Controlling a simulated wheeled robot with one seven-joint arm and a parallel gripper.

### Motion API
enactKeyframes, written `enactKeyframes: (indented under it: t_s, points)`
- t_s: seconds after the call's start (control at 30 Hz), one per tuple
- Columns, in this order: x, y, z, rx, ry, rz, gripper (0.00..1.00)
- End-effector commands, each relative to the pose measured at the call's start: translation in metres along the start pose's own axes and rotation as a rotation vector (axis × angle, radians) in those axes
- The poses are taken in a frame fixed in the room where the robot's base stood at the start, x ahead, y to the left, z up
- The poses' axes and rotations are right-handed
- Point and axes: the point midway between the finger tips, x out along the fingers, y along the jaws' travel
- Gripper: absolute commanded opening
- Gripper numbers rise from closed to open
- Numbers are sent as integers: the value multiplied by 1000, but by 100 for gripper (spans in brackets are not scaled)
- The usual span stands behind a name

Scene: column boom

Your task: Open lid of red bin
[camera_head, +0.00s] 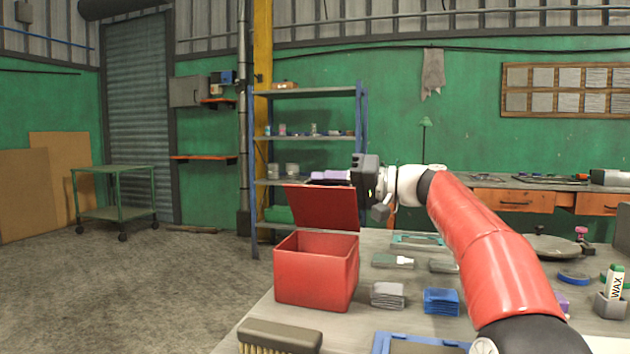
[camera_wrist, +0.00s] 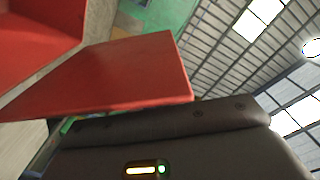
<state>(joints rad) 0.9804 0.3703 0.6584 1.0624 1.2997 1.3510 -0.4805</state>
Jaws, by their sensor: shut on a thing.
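The red bin (camera_head: 315,272) stands on the near left of the workbench. Its lid (camera_head: 322,207) is tilted up, well clear of the bin's front rim, and looks upright or nearly so. My gripper (camera_head: 322,178) is at the top edge of the raised lid, with its purple fingers there, and is shut on the lid. In the wrist view the lid (camera_wrist: 120,75) runs up to the dark gripper body (camera_wrist: 170,130), and part of the bin (camera_wrist: 35,35) shows at the upper left. The fingertips' contact is hidden in that view.
A blue shelf rack (camera_head: 310,135) stands behind the bin. The floor to the left is open.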

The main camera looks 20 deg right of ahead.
Motion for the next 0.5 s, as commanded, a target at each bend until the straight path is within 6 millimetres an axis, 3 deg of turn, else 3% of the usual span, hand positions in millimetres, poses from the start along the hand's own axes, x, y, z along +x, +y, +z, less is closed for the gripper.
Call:
enactKeyframes:
  t_s: [0.5]
  points:
    - [-2,1,-4,73,1,-2,0]
